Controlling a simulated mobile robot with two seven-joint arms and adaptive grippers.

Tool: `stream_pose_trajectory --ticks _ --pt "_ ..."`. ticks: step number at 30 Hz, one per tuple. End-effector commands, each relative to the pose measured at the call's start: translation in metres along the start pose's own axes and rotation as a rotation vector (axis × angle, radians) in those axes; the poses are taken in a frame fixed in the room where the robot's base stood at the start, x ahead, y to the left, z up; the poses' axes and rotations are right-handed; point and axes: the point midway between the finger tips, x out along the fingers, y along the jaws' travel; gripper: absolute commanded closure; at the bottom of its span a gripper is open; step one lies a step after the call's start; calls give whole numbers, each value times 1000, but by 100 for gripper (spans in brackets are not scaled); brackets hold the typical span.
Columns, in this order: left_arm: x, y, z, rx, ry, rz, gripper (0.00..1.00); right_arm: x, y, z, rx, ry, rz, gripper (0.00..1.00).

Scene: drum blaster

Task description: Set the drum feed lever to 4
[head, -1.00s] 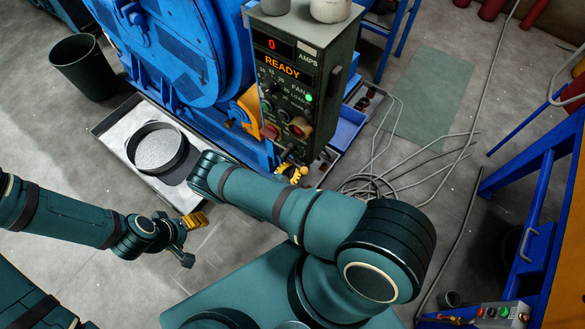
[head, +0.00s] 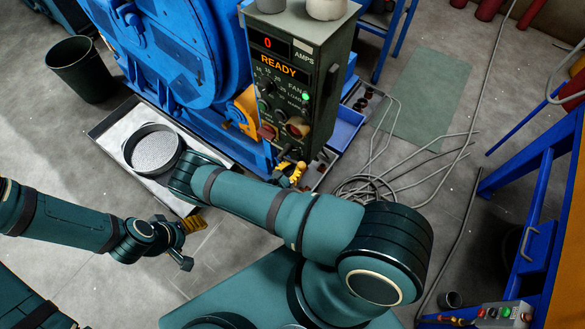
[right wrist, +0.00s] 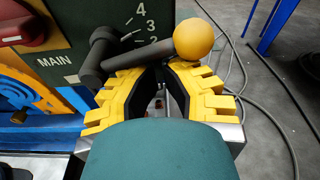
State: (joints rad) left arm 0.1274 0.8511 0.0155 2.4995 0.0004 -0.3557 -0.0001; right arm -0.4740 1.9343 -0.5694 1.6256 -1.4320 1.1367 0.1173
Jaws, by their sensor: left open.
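The feed lever is a dark bar with a yellow ball knob (right wrist: 194,34) in the right wrist view. It slants up to the right from the panel face, beside a scale showing 2, 3 and 4 (right wrist: 146,25). A pale pointer mark lies near the 3; the exact setting is unclear. My right gripper (right wrist: 166,70) has its yellow-sided fingers just below the bar. Whether they grip it is unclear. In the head view, my right gripper (head: 294,172) is low at the control box (head: 293,85). My left gripper (head: 190,243) is open and empty above the floor.
The blue drum machine (head: 185,65) stands behind. A tray (head: 108,128) with a round sieve (head: 153,149) lies before it. Loose cables (head: 375,180) lie on the floor to the right. A blue bench (head: 540,200) stands at far right.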

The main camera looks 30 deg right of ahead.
Motion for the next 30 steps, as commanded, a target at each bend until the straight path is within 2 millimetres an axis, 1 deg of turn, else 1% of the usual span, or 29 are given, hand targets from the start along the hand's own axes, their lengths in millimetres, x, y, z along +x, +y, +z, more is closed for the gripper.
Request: stream_pose_trajectory --ticks 1,6,18,30 --pt "0 0 0 0 0 0 26 0 0 5 -20 -7 -5 100" --pt "1 0 0 0 0 0 26 0 -1 11 -134 -8 -21 100" --pt "1 0 0 0 0 0 26 -1 0 20 -130 -13 -21 100" --pt "0 0 0 0 0 0 26 0 1 23 -125 -17 -20 100"
